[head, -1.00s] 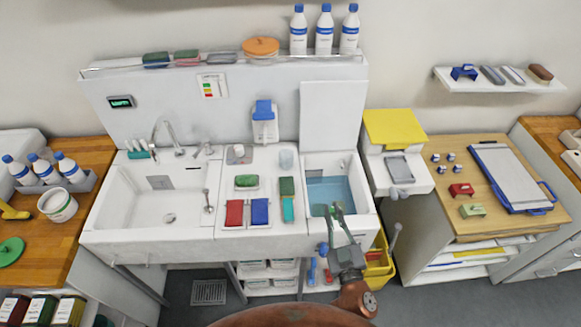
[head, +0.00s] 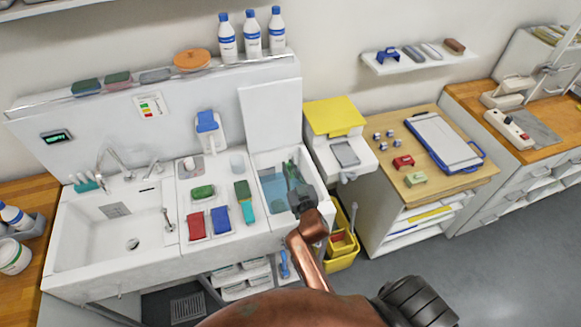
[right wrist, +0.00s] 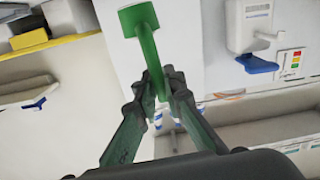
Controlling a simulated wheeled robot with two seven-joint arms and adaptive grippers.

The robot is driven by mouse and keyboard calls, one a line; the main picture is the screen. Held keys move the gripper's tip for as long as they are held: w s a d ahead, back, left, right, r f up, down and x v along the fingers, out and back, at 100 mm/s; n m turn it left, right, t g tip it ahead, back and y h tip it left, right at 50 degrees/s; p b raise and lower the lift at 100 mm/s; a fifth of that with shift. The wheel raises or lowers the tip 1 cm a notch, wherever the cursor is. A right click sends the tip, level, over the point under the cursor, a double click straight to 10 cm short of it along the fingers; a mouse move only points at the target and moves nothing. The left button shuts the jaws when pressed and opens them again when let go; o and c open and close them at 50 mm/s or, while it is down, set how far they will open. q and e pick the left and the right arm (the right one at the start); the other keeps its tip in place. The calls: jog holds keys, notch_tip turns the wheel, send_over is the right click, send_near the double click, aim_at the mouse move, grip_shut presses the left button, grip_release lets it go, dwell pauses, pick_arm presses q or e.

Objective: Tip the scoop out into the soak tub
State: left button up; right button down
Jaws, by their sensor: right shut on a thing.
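The soak tub (head: 314,186) is the white basin with blue water at the right end of the sink unit. My right gripper (head: 291,176) is over the tub in the head view, its fingers in front of the water. In the right wrist view my right gripper (right wrist: 160,92) is shut on the handle of a green scoop (right wrist: 139,20). The scoop's head sticks out beyond the fingertips; its contents cannot be seen. In the head view the scoop is hard to tell from the greenish fingers. My left gripper is out of view.
A raised white panel (head: 270,118) stands behind the tub. Left of it are a green brush (head: 203,192), red (head: 196,225) and blue (head: 220,219) cloths. Right are a yellow-topped white unit (head: 334,116) and a yellow bucket (head: 344,250).

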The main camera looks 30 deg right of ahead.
jog(key=w+a+f+n+g+h+p, duration=0.2)
jog(key=a+f+n, duration=0.5)
jog(key=n, duration=0.6)
jog(key=shift+w+n+g+p, duration=0.3)
jog(key=shift+w+g+p, duration=0.2)
jog(key=shift+w+p, duration=0.15)
jog(key=shift+s+f, duration=0.1)
